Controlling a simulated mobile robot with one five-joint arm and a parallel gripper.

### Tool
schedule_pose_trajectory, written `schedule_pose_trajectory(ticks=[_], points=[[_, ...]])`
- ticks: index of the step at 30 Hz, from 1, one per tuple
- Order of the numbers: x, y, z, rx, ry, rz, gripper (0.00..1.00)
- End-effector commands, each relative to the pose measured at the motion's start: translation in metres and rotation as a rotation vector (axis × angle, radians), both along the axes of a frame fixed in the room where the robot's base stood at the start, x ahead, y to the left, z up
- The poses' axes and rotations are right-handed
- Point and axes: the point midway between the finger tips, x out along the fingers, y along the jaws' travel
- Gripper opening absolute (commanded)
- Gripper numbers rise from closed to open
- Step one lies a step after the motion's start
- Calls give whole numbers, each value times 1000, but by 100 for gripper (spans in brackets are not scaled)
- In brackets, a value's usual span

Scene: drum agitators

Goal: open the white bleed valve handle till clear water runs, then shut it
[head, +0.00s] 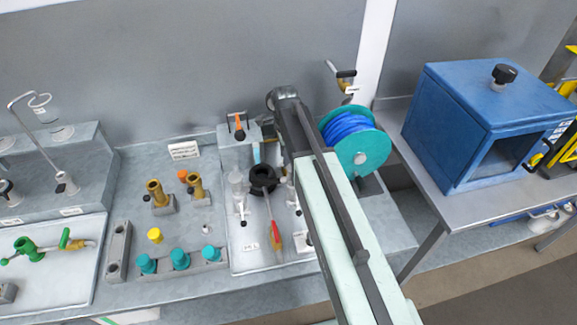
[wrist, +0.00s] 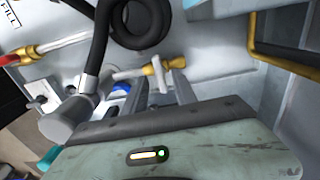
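In the wrist view, the white handle (wrist: 166,76) sits at the right end of a short pale pipe with brass-yellow fittings (wrist: 150,69). My gripper (wrist: 160,88) shows there as two grey fingers with a gap between them. It is open, and the lower end of the handle shows at or near the gap; I cannot tell whether they touch. No running water is visible. In the head view, my arm reaches over the bench and hides my gripper and most of the valve.
A black ring (head: 263,178) lies beside my arm, and a black hose (wrist: 98,45) runs close left of my fingers. A red-and-yellow handled piece (head: 275,236) lies nearer the front.

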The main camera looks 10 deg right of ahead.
Motion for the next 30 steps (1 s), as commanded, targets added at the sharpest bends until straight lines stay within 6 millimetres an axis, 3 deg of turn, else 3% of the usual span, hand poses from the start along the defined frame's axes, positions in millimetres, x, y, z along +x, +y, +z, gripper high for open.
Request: schedule_pose_trajectory(ticks=[1,3,11,15,18,19,30], points=[[0,0,-15,0,0,0,34],[0,-1,-20,0,0,-1,34],[0,-1,-18,0,0,-1,34],[0,-1,-18,0,0,-2,0],[0,-2,-18,0,0,-2,0],[0,-17,-18,0,0,-12,0],[0,-3,-18,0,0,71,0]])
